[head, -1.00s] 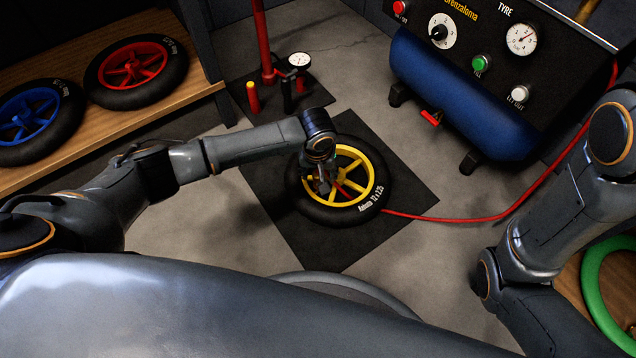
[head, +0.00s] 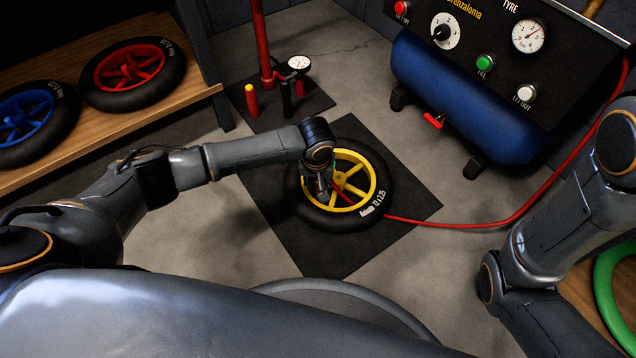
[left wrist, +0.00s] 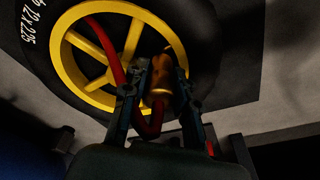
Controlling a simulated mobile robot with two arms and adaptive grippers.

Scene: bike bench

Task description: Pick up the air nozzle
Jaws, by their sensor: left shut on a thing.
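The air nozzle (left wrist: 158,85) is a small brass-coloured cylinder on the end of a red hose. In the left wrist view it sits between the fingers of my left gripper (left wrist: 160,80), which is shut on it. In the head view my left gripper (head: 322,188) is low over the left part of the yellow-rimmed wheel (head: 376,190); the nozzle itself is hard to make out there. The wheel lies flat on a dark mat (head: 325,250). My right arm is at the right edge; its gripper is out of view.
The red hose (head: 480,222) runs from the wheel across the floor to the blue compressor (head: 455,95). A floor pump (head: 285,95) stands behind the mat. Red (head: 130,75) and blue (head: 30,120) wheels lie on a wooden shelf at left. A green ring (head: 610,300) is at lower right.

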